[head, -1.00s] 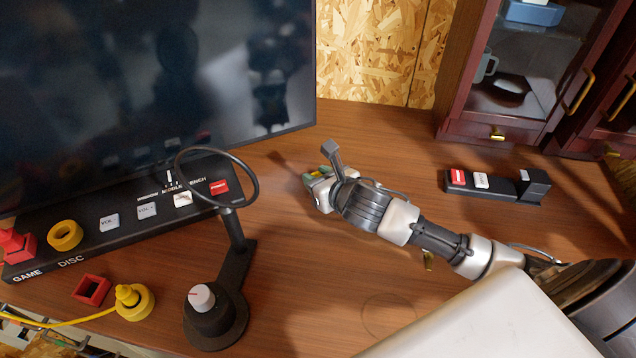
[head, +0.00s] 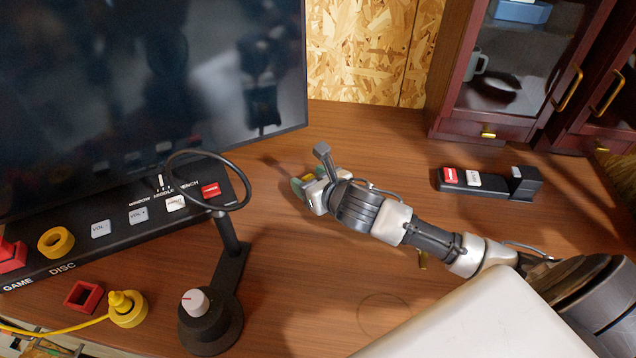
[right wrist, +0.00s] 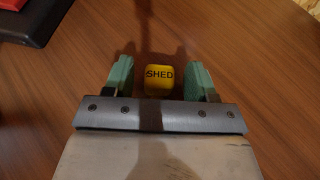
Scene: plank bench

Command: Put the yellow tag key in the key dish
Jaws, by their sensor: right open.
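The yellow tag (right wrist: 159,80), marked SHED, lies between the two green fingers of my right gripper (right wrist: 160,68) in the right wrist view. The fingers are open, with a gap on each side of the tag. In the head view a bit of yellow (head: 308,178) shows at my right gripper (head: 303,187), low over the bench left of centre. The key part of the tag key is not clearly visible. I cannot make out a key dish in either view. My left gripper is out of view.
A monitor (head: 140,90) and a black button panel (head: 110,235) stand at left. A black stand with a ring (head: 230,260) is left of my gripper. A black button strip (head: 485,185) and a cabinet (head: 470,125) are at right. A faint circle (head: 384,297) marks the bench.

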